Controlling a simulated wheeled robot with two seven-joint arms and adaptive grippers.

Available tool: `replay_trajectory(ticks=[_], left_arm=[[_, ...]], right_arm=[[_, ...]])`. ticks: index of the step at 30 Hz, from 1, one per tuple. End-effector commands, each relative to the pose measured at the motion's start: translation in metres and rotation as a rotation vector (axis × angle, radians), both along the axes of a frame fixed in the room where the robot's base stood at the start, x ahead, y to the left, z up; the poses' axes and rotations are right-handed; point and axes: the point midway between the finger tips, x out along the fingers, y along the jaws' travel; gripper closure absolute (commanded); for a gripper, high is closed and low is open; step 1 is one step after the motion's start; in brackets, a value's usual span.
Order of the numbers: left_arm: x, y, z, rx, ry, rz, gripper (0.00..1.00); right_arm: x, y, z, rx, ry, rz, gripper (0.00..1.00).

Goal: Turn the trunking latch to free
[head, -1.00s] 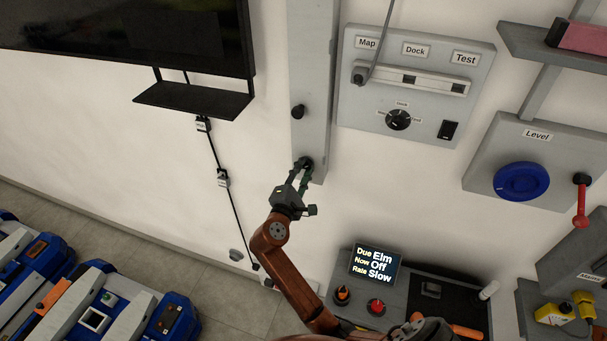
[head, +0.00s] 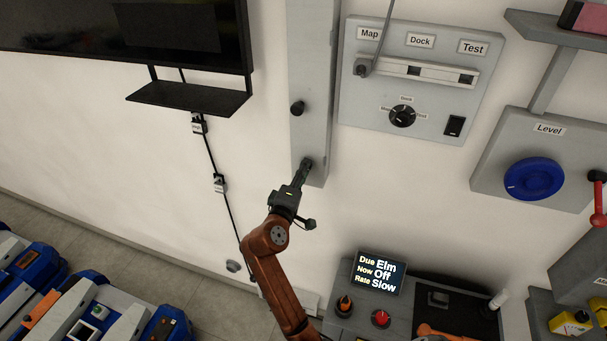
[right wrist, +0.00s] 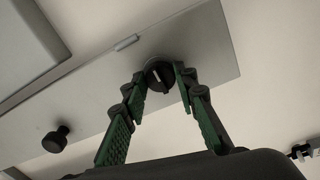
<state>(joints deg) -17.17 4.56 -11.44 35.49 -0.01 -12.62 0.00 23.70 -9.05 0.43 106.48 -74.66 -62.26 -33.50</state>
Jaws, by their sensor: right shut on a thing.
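The trunking (head: 312,130) is a tall grey metal strip on the wall; it slants across the right wrist view (right wrist: 100,85). Its latch is a round black knob with a pale pointer bar (right wrist: 158,73), near the strip's lower end. In the right wrist view the bar stands close to upright. My right gripper (head: 304,168) is shut on this knob, with one green-padded finger (right wrist: 160,76) on each side. In the head view the fingers hide the knob. My left gripper is not in view.
A second black knob (head: 297,108) sticks out higher on the trunking. A grey panel (head: 370,110) with a dial is to the right, and a black shelf (head: 190,98) to the left. A console with a lit screen (head: 378,272) stands below right. Bare wall lies around the trunking's lower end.

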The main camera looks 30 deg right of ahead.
Motion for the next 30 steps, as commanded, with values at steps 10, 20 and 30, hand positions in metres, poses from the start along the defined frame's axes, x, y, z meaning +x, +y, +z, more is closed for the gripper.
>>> replay_trajectory(ticks=[10,20,30], left_arm=[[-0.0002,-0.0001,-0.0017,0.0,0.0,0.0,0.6],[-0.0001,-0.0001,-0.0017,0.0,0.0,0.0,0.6],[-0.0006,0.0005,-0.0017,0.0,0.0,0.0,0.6]], right_arm=[[-0.0001,-0.0001,-0.0006,0.015,-0.015,-0.001,0.97],[-0.0002,-0.0001,-0.0005,0.015,-0.014,-0.001,0.64],[0.0,0.0,-0.0002,0.013,-0.014,0.0,0.56]])
